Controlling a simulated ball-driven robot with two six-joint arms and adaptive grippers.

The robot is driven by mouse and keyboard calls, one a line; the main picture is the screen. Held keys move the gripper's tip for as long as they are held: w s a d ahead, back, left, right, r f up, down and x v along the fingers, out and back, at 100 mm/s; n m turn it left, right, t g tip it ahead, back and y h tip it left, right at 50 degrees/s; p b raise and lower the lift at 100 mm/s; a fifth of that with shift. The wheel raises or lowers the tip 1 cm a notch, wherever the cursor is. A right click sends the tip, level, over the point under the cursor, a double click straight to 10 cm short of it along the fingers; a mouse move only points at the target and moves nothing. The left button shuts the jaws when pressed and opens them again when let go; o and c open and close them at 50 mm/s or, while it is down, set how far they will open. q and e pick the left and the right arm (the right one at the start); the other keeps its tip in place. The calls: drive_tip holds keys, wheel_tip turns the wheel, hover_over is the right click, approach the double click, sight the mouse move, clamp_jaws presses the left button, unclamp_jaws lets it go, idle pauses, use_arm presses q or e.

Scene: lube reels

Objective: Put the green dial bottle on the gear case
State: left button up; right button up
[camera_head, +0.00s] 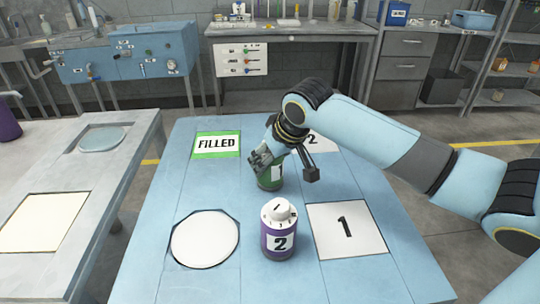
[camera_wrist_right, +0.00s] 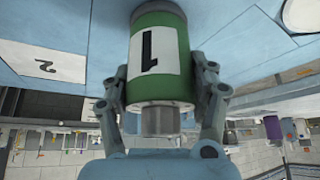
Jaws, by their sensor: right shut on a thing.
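The green dial bottle (camera_head: 268,178), with a white label reading 1, is at the middle of the blue table in the head view. My right gripper (camera_head: 268,158) comes down over its upper part. In the right wrist view the green bottle (camera_wrist_right: 157,55) sits between the two fingers of the right gripper (camera_wrist_right: 162,105), which is shut on it. I cannot tell whether its base touches the table. No label names the gear case, so I cannot tell which thing it is. My left gripper is not in view.
A purple bottle (camera_head: 279,236) labelled 2 stands nearby on the table (camera_head: 170,275). Flat markings are a green FILLED pad (camera_head: 216,145), a white octagon (camera_head: 205,238), pad 1 (camera_head: 346,238) and partly hidden pad 2 (camera_head: 325,143). A blue machine (camera_head: 125,52) stands back left.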

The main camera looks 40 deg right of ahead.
drive_tip(key=shift+r, duration=0.1)
drive_tip(key=o, duration=1.4)
drive_tip(key=p+v, duration=0.1)
drive_tip(key=v, duration=1.1)
drive_tip(key=shift+p, duration=0.35)
